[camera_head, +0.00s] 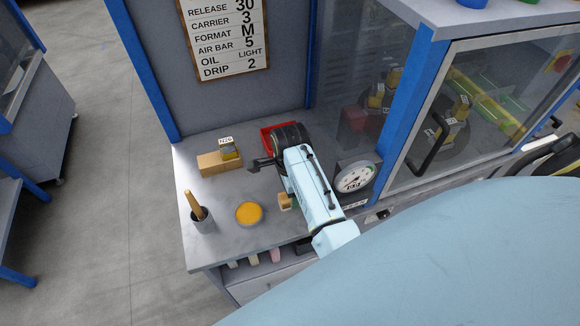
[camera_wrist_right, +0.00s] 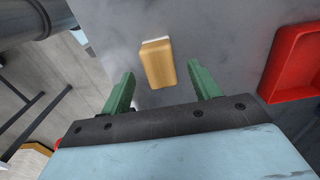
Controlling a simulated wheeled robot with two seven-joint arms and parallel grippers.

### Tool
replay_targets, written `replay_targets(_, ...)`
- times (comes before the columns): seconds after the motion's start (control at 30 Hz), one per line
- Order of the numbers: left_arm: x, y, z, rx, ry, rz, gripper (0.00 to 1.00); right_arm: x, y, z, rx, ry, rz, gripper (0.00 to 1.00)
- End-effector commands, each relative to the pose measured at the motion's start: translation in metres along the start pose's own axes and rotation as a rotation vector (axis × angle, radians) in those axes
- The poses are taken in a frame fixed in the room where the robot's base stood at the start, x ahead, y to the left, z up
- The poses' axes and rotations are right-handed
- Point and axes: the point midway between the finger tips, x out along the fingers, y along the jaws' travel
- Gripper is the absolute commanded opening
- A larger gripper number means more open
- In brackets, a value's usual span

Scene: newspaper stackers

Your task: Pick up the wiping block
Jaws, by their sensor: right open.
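The wiping block (camera_wrist_right: 157,66) is a small tan wooden block with a white strip along one end. In the right wrist view it lies on the grey bench top, ahead of and between my finger lines. In the head view a small tan block (camera_head: 285,201), probably the same one, shows beside my right arm, partly hidden by it. My right gripper (camera_wrist_right: 163,92) is open and empty, its two green fingers apart and not touching the block. In the head view the wrist hides most of the gripper. My left gripper is not in view.
A red tray (camera_wrist_right: 296,62) lies right of the block in the wrist view. A glazed cabinet stands right.

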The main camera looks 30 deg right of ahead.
Motion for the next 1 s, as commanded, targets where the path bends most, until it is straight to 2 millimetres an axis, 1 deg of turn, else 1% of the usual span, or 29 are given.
replay_targets(0.03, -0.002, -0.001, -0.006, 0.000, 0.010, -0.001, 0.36, 0.009, 0.002, -0.001, -0.002, 0.003, 0.005, 0.62)
replay_targets(0.1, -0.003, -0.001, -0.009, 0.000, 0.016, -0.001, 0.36, 0.019, 0.002, -0.001, -0.001, 0.002, 0.004, 0.62)
replay_targets(0.23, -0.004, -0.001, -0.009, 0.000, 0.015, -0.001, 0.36, 0.031, 0.001, -0.001, -0.001, 0.001, 0.002, 0.62)
replay_targets(0.33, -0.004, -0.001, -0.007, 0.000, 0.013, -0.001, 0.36, 0.035, 0.001, -0.001, 0.000, 0.000, 0.001, 0.62)
replay_targets(0.53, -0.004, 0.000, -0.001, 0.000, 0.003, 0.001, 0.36, 0.035, 0.001, -0.001, 0.000, 0.000, 0.001, 0.62)
replay_targets(0.9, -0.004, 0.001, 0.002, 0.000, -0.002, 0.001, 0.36, 0.035, 0.001, -0.001, 0.000, 0.000, 0.000, 0.13)
replay_targets(1.0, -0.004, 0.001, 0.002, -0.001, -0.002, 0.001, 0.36, 0.035, 0.001, -0.001, 0.000, 0.000, 0.000, 0.13)
